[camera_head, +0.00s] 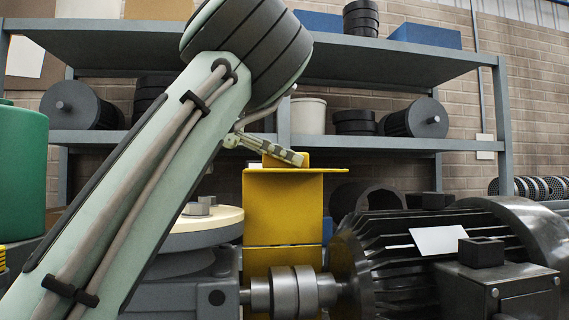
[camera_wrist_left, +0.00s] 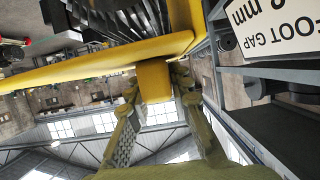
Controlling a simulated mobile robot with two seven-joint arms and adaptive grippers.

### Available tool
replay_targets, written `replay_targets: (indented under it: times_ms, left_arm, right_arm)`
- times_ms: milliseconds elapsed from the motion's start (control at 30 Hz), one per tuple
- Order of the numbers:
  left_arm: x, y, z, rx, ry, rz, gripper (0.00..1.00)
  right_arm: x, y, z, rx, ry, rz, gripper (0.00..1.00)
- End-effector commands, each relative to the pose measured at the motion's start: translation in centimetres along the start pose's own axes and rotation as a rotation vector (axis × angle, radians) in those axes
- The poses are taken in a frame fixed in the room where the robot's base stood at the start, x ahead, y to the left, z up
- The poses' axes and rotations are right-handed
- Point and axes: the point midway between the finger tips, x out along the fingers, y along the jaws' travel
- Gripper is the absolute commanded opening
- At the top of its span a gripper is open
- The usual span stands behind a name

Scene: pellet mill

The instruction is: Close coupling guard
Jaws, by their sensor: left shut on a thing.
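The yellow coupling guard (camera_head: 284,212) stands raised behind the metal shaft coupling (camera_head: 292,291), which is uncovered in the head view. The guard has a flat top flange and a small tab on top. My left gripper (camera_head: 283,154) reaches it from above and is shut on that tab. In the left wrist view the two fingers (camera_wrist_left: 158,90) lie on either side of the yellow tab (camera_wrist_left: 154,80), with the yellow flange (camera_wrist_left: 85,70) beyond it. The guard's hinge cannot be made out. My right gripper is not in view.
A black finned motor (camera_head: 400,255) stands right of the coupling, and a grey housing with a cream disc (camera_head: 190,232) stands left of it. A grey shelf rack (camera_head: 400,143) with dark rolls is behind. A green drum (camera_head: 22,165) is at far left. A white sign (camera_wrist_left: 275,25) shows in the wrist view.

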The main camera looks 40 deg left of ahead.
Motion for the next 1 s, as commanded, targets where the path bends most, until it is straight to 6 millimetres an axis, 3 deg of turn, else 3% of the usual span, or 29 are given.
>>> replay_targets:
  times_ms: [100,300,667,700,800,1000]
  left_arm:
    - [0.3,3.1,0.6,0.025,0.0,-0.01,0.0]
    - [0.9,6.3,2.1,0.019,-0.001,-0.005,0.0]
    - [1.1,6.8,2.6,0.013,-0.004,-0.002,0.0]
    - [1.1,6.8,2.7,0.013,-0.004,-0.002,0.29]
    - [1.1,6.8,2.7,0.014,-0.004,-0.003,0.41]
    - [1.1,6.7,2.7,0.016,-0.004,-0.007,0.41]
  right_arm:
    - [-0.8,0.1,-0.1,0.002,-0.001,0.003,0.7]
    - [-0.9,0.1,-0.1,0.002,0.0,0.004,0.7]
    - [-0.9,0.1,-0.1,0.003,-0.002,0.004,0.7]
    - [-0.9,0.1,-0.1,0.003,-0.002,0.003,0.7]
    - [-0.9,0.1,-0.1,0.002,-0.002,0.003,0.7]
    - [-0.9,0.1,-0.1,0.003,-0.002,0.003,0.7]
